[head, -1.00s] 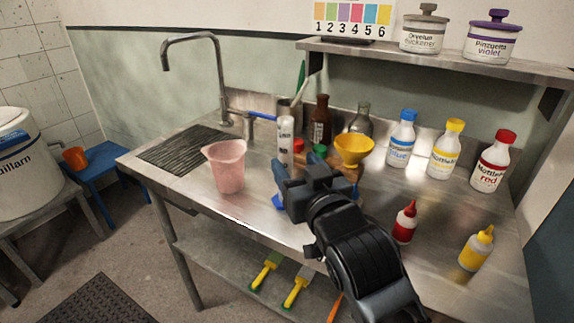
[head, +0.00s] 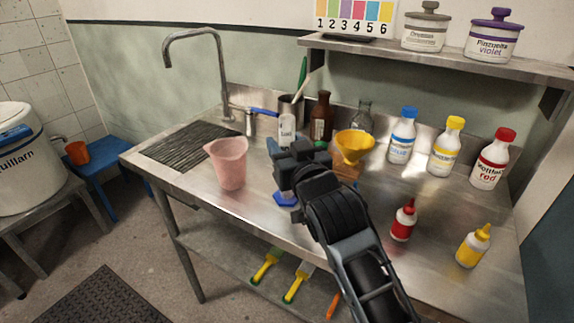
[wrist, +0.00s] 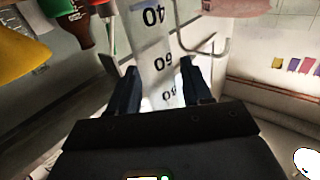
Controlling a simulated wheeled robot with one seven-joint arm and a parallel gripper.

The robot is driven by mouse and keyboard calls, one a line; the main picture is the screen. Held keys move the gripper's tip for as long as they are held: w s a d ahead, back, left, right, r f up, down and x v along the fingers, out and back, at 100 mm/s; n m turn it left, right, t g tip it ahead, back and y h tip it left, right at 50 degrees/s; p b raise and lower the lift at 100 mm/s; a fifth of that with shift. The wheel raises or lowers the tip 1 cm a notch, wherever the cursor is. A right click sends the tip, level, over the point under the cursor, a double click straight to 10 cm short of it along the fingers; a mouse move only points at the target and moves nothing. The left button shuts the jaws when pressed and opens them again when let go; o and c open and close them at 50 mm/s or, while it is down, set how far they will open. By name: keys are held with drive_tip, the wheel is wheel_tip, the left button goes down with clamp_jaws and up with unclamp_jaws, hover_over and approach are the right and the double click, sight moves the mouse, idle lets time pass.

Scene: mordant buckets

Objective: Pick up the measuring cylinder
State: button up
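The measuring cylinder (head: 287,132) is a pale, clear tube with a blue foot (head: 285,198) on the steel worktop. It stands upright, its middle hidden behind my gripper in the head view. In the wrist view the cylinder (wrist: 163,60) shows dark scale numbers and lies between the two fingers. My gripper (head: 284,150) is at the cylinder's upper part. In the wrist view my gripper (wrist: 161,88) has its fingers apart, one on each side of the tube, with a narrow gap visible at the left finger.
A pink jug (head: 229,165) stands left of the cylinder. A yellow funnel (head: 354,147), a brown bottle (head: 322,117) and a steel pot (head: 290,108) are close by on the right and behind. Red (head: 403,221) and yellow (head: 472,247) squeeze bottles stand at the front right.

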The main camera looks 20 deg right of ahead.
drive_tip(key=c, duration=0.8)
